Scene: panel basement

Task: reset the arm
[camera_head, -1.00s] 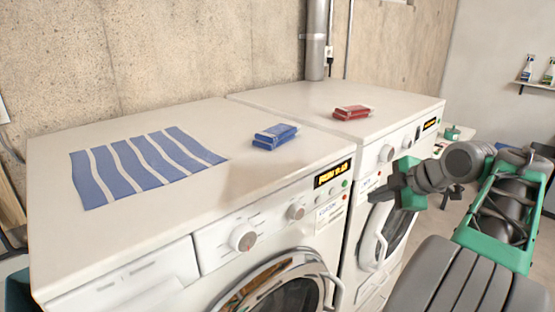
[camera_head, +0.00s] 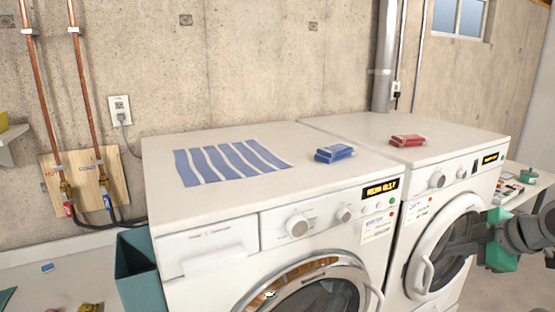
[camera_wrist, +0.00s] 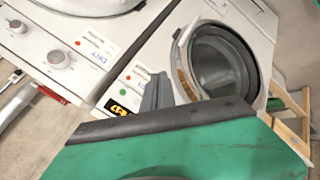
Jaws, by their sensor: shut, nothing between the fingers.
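My arm shows at the right edge of the head view. My gripper (camera_head: 458,248), with its green body, points left in front of the right washing machine (camera_head: 432,250). It is shut and empty, and appears apart from the machine, though the exact gap cannot be told. In the wrist view my shut grey fingers (camera_wrist: 158,94) stick out past the green and black housing, with the machines' fronts and a round door (camera_wrist: 215,58) beyond them.
The left washing machine (camera_head: 190,250) carries a blue-and-white striped cloth (camera_head: 228,163) and blue packs (camera_head: 334,153). Red packs (camera_head: 407,140) lie on the right machine. A teal bin (camera_head: 138,270) stands at the left. A cluttered side table (camera_head: 528,190) is behind my arm.

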